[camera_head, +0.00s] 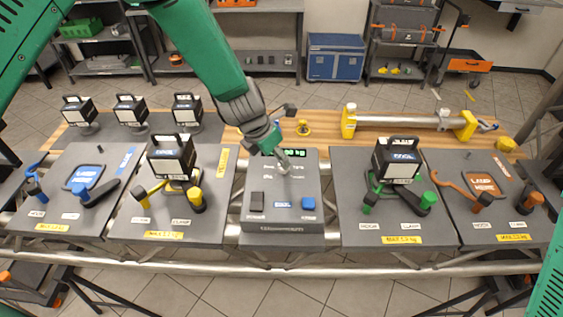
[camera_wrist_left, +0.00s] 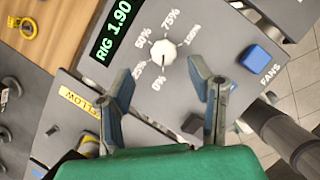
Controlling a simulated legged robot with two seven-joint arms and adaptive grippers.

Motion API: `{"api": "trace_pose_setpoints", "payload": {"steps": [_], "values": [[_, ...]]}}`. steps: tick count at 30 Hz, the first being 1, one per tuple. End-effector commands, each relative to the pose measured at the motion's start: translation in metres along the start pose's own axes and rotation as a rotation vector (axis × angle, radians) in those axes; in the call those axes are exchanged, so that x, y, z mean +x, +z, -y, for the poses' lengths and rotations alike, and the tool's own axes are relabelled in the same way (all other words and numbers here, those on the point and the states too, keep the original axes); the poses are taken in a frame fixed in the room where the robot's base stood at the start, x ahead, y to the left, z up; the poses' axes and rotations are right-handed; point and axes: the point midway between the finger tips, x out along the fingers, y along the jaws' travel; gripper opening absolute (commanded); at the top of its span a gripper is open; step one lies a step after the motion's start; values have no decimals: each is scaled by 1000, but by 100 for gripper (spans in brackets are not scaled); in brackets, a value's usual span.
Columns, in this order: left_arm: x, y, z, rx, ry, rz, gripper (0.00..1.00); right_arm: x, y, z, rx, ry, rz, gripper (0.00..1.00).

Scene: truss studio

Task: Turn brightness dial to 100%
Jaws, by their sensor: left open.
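The brightness dial (camera_wrist_left: 163,53) is a round white knob on a grey panel, ringed by marks from 0% to 100%. Its pointer setting is too small to tell. The grey control box (camera_head: 262,179) stands at the middle of the bench in the head view. My left gripper (camera_head: 285,165) reaches down over the upper part of this box and hides most of the dial there. In the left wrist view my left gripper (camera_wrist_left: 160,72) is open, with a finger on either side below the knob and nothing between them. Contact with the knob is not visible. My right gripper is out of view.
The box has a green display (camera_wrist_left: 116,27), a blue FANS switch (camera_wrist_left: 262,59) and a dark switch (camera_head: 257,200). Black-handled lamp units (camera_head: 172,158) (camera_head: 396,160) stand on plates either side. A steel tube with yellow clamps (camera_head: 400,122) lies behind.

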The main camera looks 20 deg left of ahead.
Motion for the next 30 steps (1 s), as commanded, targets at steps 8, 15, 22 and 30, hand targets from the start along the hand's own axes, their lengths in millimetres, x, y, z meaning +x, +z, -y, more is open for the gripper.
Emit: {"api": "trace_pose_setpoints", "payload": {"steps": [8, 15, 22, 30], "values": [[39, 0, 3, 2, 1, 0, 48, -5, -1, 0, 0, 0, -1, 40], [48, 0, 2, 2, 1, 1, 48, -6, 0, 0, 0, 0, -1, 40], [48, 0, 0, 1, 0, 2, 27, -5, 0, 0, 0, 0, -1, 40], [47, 0, 1, 3, 2, 1, 0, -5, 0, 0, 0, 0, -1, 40]]}}
